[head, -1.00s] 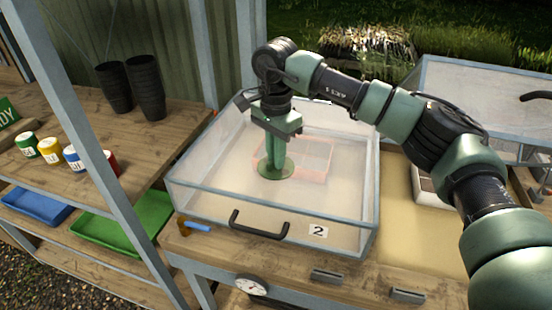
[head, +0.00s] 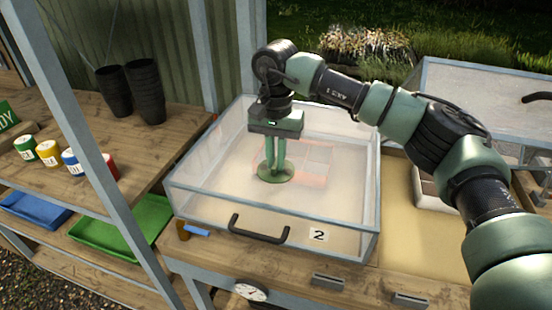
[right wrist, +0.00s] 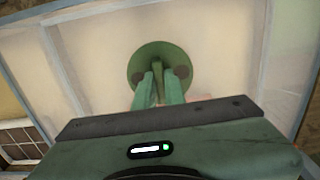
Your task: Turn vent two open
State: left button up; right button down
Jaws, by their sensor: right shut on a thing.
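Vent two is the round green disc (head: 277,174) on the clear lid of the box marked 2 (head: 318,236). It also shows in the right wrist view (right wrist: 160,57), with dark round patches at its left and right beside my fingers. My right gripper (head: 274,168) points down onto the vent, its fingertips at the middle of the disc. In the right wrist view the gripper (right wrist: 159,78) is shut on the vent's grip, which the fingers mostly hide. My left gripper is not in view.
The lid has a black handle (head: 258,229) at its front. A second clear-lidded box (head: 478,95) stands at the right. A shelf at the left holds black pots (head: 146,90), several coloured labelled tubs, and blue and green trays (head: 122,228). A dial (head: 250,291) hangs below the bench edge.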

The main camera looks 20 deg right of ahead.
aim_at(276, 162)
jog(key=c, duration=1.5)
grip_release()
jog(key=shift+r, duration=0.15)
notch_tip(276, 162, up, 8)
jog(key=shift+f+b, duration=0.2)
jog(key=shift+b, duration=0.3)
